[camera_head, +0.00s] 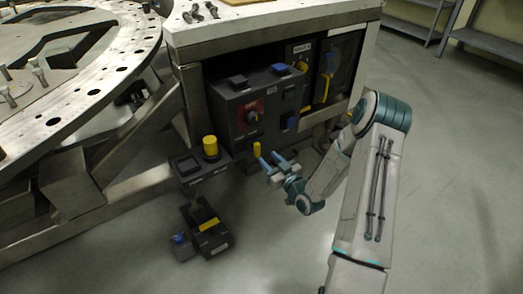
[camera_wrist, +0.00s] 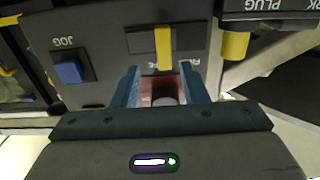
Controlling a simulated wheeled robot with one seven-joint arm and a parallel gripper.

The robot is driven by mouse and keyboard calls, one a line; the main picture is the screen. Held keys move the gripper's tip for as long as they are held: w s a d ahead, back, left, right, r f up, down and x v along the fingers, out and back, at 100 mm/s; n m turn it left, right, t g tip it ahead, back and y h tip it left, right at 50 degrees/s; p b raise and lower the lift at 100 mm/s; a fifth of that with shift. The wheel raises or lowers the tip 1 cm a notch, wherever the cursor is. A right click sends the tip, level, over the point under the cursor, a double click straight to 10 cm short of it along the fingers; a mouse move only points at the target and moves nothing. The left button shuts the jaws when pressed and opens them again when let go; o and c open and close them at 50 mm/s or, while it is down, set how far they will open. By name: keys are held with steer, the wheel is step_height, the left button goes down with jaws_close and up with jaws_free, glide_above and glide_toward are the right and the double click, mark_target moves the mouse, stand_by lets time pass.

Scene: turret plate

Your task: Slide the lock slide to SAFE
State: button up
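The lock slide appears to be the yellow upright tab (camera_wrist: 163,46) on a dark grey plate low on the control box. It also shows in the head view (camera_head: 256,149). My gripper (camera_head: 272,160) is just right of and in front of it there. In the wrist view, my gripper (camera_wrist: 160,78) has its two blue fingers apart, with the tab beyond the gap between their tips. I see no finger touching the tab. The lettering beside the slide is upside down and partly hidden by the fingers, so I cannot read a SAFE mark.
A blue JOG button (camera_wrist: 68,71) is left of the slide in the wrist view. A yellow plug (camera_head: 210,146) stands on the box left of the slide. A red switch panel (camera_head: 250,116) is above. A black box (camera_head: 208,230) lies on the floor; the floor at right is clear.

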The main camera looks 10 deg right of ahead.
steer(key=v, duration=0.6)
stand_by(0.3)
steer(key=s+d+r+g+h+p, duration=0.15)
steer(key=r+g+h+p, duration=0.25)
steer(key=r+p, duration=0.65)
steer(key=s+r+g+h+p, duration=0.3)
steer(key=r+g+p, duration=0.15)
steer(key=r, duration=1.15)
steer(key=s+a+r+m+g+p, duration=0.2)
steer(key=s+r+p, duration=0.3)
steer(key=s+r, duration=0.5)
steer(key=s+a+r+m+g+p, duration=0.2)
steer(key=s+r+p, duration=0.4)
steer(key=s+r, duration=0.4)
steer(key=shift+s+a+r+m+g, duration=0.2)
steer(key=shift+s+a+m+g, duration=0.1)
steer(key=shift+s+a+g, duration=0.45)
